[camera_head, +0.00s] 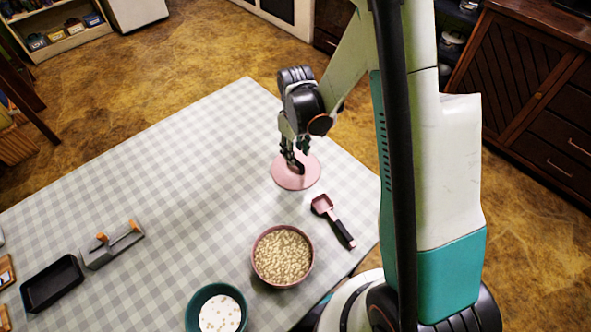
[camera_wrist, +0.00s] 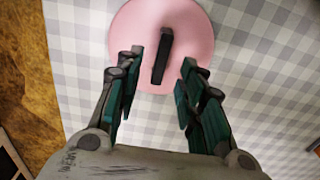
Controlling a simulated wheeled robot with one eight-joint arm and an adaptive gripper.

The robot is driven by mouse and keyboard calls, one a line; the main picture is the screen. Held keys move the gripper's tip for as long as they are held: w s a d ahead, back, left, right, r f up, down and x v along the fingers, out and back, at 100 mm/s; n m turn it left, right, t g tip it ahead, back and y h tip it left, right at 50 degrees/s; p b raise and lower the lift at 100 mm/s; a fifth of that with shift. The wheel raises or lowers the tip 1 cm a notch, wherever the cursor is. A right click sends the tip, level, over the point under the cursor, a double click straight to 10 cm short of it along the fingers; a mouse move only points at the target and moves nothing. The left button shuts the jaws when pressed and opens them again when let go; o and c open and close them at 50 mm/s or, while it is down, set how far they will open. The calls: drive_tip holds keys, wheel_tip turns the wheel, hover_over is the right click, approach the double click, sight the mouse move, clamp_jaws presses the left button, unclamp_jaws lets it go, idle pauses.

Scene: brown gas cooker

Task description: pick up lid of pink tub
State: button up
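The pink lid (camera_head: 291,181) is a round flat disc on the checked tablecloth near the table's far right edge. In the wrist view the pink lid (camera_wrist: 193,42) shows a dark bar handle (camera_wrist: 162,55) standing across its middle. My gripper (camera_head: 294,165) is over the lid, pointing down. In the wrist view my gripper (camera_wrist: 158,70) is open, with one finger on each side of the handle and a gap to it on both sides. A pink tub (camera_head: 283,256) full of pale beige pieces stands uncovered nearer the front.
A pink scoop (camera_head: 333,219) with a dark handle lies between lid and tub. A teal bowl (camera_head: 217,309) stands at the front. A black tray (camera_head: 51,283) and a grey holder (camera_head: 112,246) are at left. The table (camera_head: 185,165) is clear left of the lid.

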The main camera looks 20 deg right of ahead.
sight(296, 165)
drive_tip(key=shift+s+f+b, duration=0.1)
drive_tip(key=shift+f+b, duration=1.15)
drive_tip(key=shift+f, duration=1.55)
drive_tip(key=shift+r, duration=0.1)
clamp_jaws()
